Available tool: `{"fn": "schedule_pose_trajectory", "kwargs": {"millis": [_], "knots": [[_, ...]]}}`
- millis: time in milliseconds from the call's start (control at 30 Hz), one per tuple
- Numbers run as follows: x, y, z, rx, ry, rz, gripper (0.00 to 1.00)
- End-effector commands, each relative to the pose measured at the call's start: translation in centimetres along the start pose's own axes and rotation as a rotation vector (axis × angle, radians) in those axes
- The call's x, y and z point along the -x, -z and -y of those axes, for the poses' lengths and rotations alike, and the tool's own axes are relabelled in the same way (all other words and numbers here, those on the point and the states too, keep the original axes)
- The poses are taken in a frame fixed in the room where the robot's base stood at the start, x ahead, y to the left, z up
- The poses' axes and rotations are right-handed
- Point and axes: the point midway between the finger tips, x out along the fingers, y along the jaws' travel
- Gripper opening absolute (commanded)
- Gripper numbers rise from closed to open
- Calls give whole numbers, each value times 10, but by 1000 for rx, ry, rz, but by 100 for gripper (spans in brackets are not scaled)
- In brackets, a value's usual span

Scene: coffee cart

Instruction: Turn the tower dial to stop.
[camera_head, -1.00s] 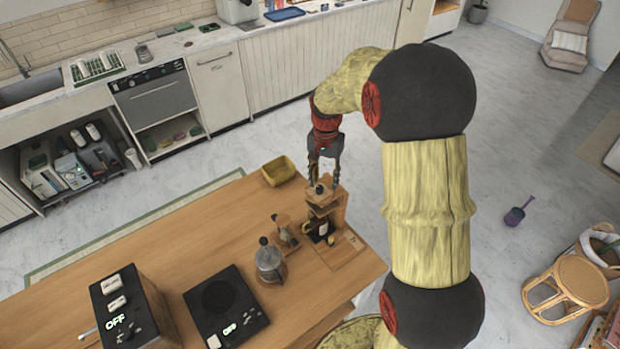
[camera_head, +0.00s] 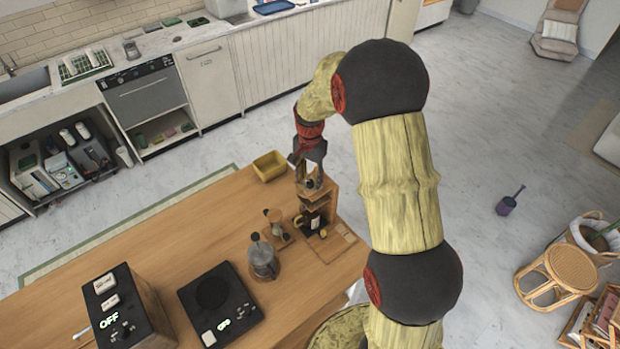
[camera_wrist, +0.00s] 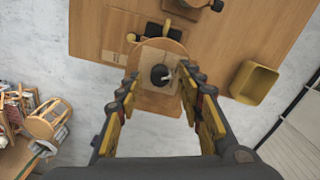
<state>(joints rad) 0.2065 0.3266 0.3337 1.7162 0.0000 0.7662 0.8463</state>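The wooden tower (camera_head: 330,204) stands near the right end of the wooden table, with a dark bottle (camera_head: 311,222) in its lower part. Its dark round dial (camera_wrist: 159,75) sits on a square wooden top in the wrist view, with a small pale pointer toward its right side. My gripper (camera_head: 310,182) is over the tower top. In the wrist view my gripper (camera_wrist: 160,84) is open, one finger on each side of the dial, with gaps showing. Contact with the dial cannot be made out. In the head view the fingers largely hide the dial.
A yellow bin (camera_head: 269,166) stands behind the tower on the table (camera_head: 175,237). A glass press (camera_head: 263,260) and a small wooden-stand brewer (camera_head: 277,228) are left of it. A black scale (camera_head: 240,309) and a black box reading OFF (camera_head: 122,315) are front left.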

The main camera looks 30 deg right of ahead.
Motion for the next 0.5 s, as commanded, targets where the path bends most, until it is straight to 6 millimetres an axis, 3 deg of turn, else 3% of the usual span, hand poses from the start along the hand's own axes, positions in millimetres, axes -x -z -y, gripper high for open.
{"fn": "schedule_pose_trajectory", "kwargs": {"millis": [367, 500], "knots": [[-7, 0, 0, 1, 1, -1, 37], [-7, 0, 0, 1, 1, -1, 29]]}}
